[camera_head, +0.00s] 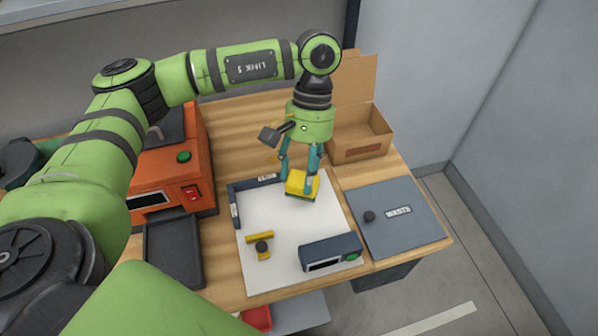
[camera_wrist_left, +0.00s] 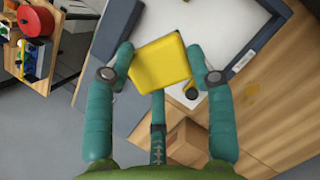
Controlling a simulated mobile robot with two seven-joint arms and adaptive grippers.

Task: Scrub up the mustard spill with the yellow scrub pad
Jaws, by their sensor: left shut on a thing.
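My left gripper (camera_head: 301,178) is shut on the yellow scrub pad (camera_head: 302,184), which has a thin green underside. The pad is over the far right part of the white mat (camera_head: 290,215); I cannot tell whether it touches the mat. In the left wrist view the pad (camera_wrist_left: 160,63) sits tilted between the teal fingers of the left gripper (camera_wrist_left: 163,70). The mustard spill shows as a faint yellow smear (camera_wrist_left: 251,94) on the bare wood beyond the mat's edge. In the head view it (camera_head: 272,155) is partly hidden behind my wrist. My right gripper is not in view.
A dark corner bracket (camera_head: 236,209), a small yellow tool (camera_head: 260,237) and a dark device (camera_head: 331,252) lie on the mat. The orange machine (camera_head: 190,150) and a dark tray (camera_head: 173,250) are left. An open cardboard box (camera_head: 362,150) and the WASTE lid (camera_head: 400,230) are right.

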